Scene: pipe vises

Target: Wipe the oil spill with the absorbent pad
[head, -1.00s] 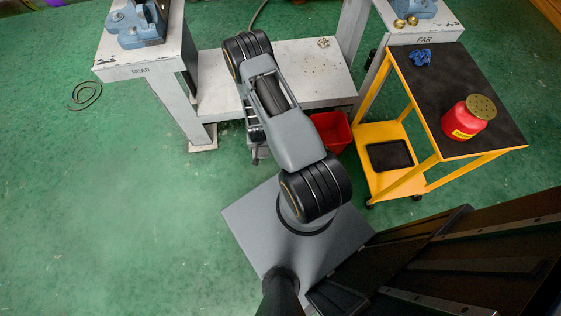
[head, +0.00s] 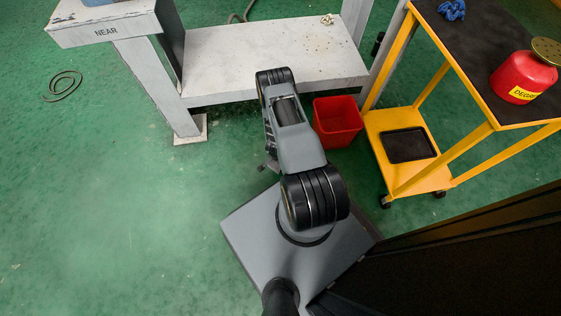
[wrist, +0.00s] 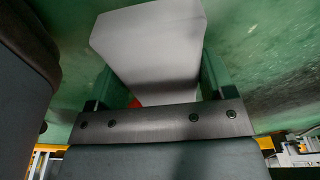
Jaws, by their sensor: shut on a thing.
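In the wrist view my gripper (wrist: 158,75) is shut on a flat pale grey pad (wrist: 150,38), which sticks out beyond the two green fingers. The pad is over green floor and looks clear of it, though the gap is hard to judge. In the head view my arm hides most of the gripper and the pad. I cannot make out a clear oil spill in either view. The floor at the right of the wrist view has dull darker patches, too blurred to name.
A white bench (head: 215,88) marked NEAR stands at the back. A red bin (head: 337,121) sits right of my arm. A yellow cart (head: 455,184) holds a red degreaser can (head: 522,78), a blue rag (head: 452,10) and a black tray (head: 409,145). The left floor is open, with a coiled cord (head: 63,86).

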